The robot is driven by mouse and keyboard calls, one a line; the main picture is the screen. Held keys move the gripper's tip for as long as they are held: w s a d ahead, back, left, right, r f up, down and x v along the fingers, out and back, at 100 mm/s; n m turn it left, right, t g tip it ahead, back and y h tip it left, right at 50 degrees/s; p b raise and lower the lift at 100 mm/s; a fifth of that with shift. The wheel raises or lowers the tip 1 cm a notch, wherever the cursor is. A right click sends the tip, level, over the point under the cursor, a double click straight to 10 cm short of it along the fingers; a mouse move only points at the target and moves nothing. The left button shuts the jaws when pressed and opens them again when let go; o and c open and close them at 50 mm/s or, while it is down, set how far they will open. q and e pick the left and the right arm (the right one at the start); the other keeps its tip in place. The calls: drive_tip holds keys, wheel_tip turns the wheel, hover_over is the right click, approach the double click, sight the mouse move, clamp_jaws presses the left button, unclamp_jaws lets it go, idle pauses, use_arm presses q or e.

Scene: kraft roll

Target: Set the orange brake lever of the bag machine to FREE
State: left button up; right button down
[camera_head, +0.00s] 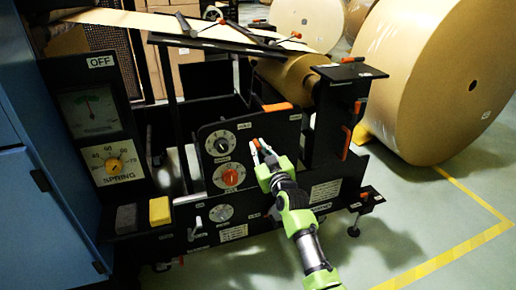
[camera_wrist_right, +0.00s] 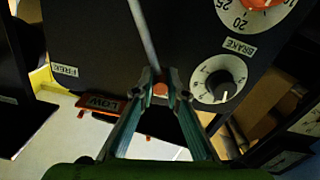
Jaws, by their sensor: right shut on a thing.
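The bag machine (camera_head: 285,190) is a black machine with dials on its front panel. My right gripper (camera_head: 259,147) reaches this panel from the front right. In the right wrist view its fingers (camera_wrist_right: 161,88) are shut on the orange tip of the brake lever (camera_wrist_right: 161,90). The lever's thin grey rod (camera_wrist_right: 143,35) runs from the top of that view down to the fingertips. A FREE label (camera_wrist_right: 65,70) is on the panel to the left of the lever, apart from it. The fingers hide most of the orange tip. My left gripper is in neither view.
A BRAKE label (camera_wrist_right: 240,46) and a white dial (camera_wrist_right: 219,79) are right of the fingers in the wrist view. A red-knobbed dial (camera_head: 229,176) is left of the gripper in the head view. Large kraft rolls (camera_head: 430,75) stand behind; floor is clear at right.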

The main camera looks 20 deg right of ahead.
drive_tip(key=shift+d+r, duration=0.1)
drive_tip(key=shift+d+r+m+p, duration=0.15)
drive_tip(key=shift+d+m+p, duration=0.05)
drive_tip(key=shift+m+p, duration=0.2)
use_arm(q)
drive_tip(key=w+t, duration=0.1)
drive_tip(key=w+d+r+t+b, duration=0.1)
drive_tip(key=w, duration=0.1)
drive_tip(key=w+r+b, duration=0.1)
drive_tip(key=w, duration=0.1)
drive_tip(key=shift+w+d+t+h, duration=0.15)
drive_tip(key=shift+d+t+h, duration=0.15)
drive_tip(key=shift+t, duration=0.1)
use_arm(e)
drive_tip(key=d+f+m, duration=0.1)
drive_tip(key=d+m, duration=1.1)
drive_tip(key=m, duration=0.1)
drive_tip(key=shift+w+d, duration=0.2)
drive_tip(key=shift+d, duration=0.1)
